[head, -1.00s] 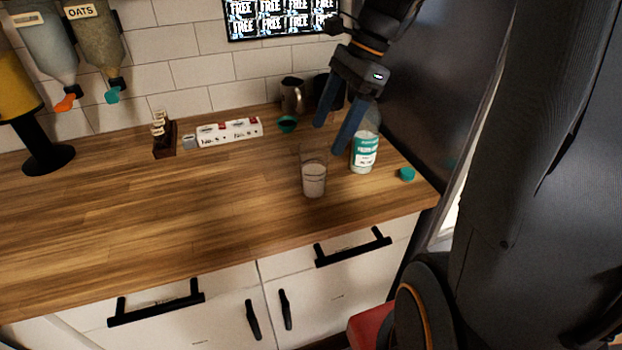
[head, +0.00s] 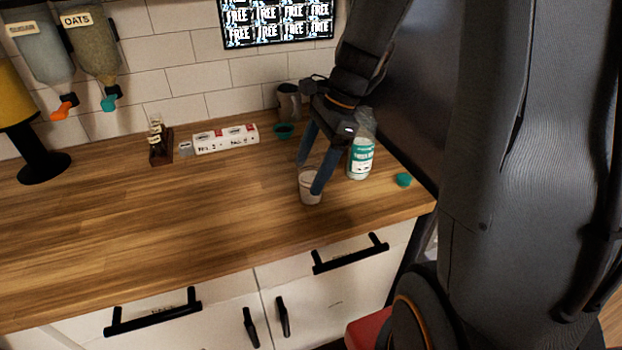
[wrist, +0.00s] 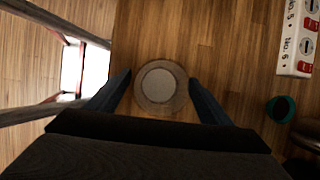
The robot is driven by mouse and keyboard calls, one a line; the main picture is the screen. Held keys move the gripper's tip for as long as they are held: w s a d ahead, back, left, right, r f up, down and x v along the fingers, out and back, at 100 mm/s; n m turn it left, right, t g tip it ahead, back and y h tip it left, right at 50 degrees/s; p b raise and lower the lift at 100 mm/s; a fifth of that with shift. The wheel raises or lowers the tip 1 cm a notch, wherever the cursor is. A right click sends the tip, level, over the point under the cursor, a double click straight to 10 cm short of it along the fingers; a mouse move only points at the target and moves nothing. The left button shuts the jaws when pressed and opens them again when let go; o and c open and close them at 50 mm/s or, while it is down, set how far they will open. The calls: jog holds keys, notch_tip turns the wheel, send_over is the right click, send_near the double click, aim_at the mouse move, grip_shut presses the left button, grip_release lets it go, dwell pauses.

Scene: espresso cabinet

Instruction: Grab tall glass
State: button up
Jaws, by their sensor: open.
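The tall glass (head: 310,190) is clear with pale contents and stands upright on the wooden counter, near its front right. In the wrist view the glass (wrist: 160,87) is seen from above, centred between the fingers. My gripper (head: 310,180) is open, with its blue fingers pointing down on either side of the glass. In the wrist view my gripper (wrist: 160,88) shows a finger on each side, with a gap at least on the left. The glass's upper part is partly hidden by a finger in the head view.
A bottle with a teal label (head: 360,160) stands close to the right of my gripper, with a teal cap (head: 403,180) beside it. A teal cup (head: 283,131), a metal mug (head: 289,102) and a power strip (head: 226,139) are behind. The left counter (head: 150,220) is clear.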

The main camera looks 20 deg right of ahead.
jog(key=shift+c, duration=0.3)
jog(key=c, duration=1.3)
jog(key=shift+r, duration=0.1)
